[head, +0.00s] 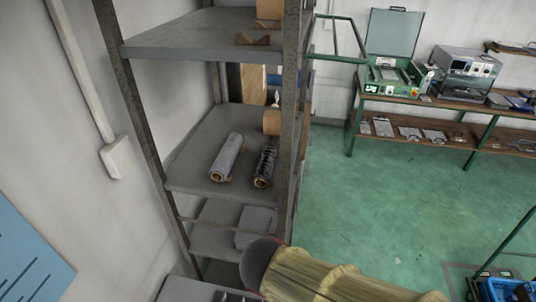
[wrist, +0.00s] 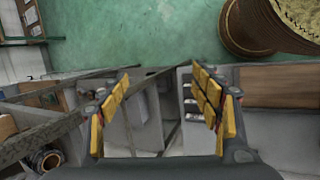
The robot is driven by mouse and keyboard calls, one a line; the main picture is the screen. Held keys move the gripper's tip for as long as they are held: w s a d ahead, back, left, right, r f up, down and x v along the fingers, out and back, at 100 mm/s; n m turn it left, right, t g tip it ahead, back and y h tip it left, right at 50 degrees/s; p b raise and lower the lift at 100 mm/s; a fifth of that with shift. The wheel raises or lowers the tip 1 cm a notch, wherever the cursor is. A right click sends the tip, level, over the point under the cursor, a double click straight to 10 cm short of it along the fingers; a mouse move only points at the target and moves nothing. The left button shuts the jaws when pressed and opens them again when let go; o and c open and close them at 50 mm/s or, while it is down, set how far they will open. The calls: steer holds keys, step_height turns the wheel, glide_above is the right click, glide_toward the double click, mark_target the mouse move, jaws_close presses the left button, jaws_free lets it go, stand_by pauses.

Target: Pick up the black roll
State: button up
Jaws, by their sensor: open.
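The black roll (head: 264,167) lies on the middle shelf of the metal rack in the head view. It is dark with a light brown core at its near end. A grey roll (head: 227,157) lies just left of it, apart from it. My gripper (wrist: 162,106) shows only in the wrist view, with yellow-padded fingers spread wide and nothing between them. In the wrist view a roll end (wrist: 45,161) shows at the lower left, outside the fingers; I cannot tell which roll it is.
The metal rack's front post (head: 291,110) stands right of the rolls. A grey upper shelf (head: 200,40) hangs over them. A large yellowish wrapped object (head: 335,275) is below right. Benches with equipment (head: 440,105) stand at the back right. Green floor is clear between.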

steer(key=w+a+r+n+t+p, duration=0.1)
steer(key=w+a+r+n+t, duration=0.3)
steer(key=w+a+n, duration=0.3)
steer(key=w+a+r+n+t+p, duration=0.1)
steer(key=w+a+r+n+t, duration=0.3)
steer(key=n, duration=0.9)
steer(key=w+a+t, duration=0.1)
steer(key=w+a, duration=0.2)
steer(key=shift+r+n, duration=0.25)
steer(key=shift+n, duration=0.15)
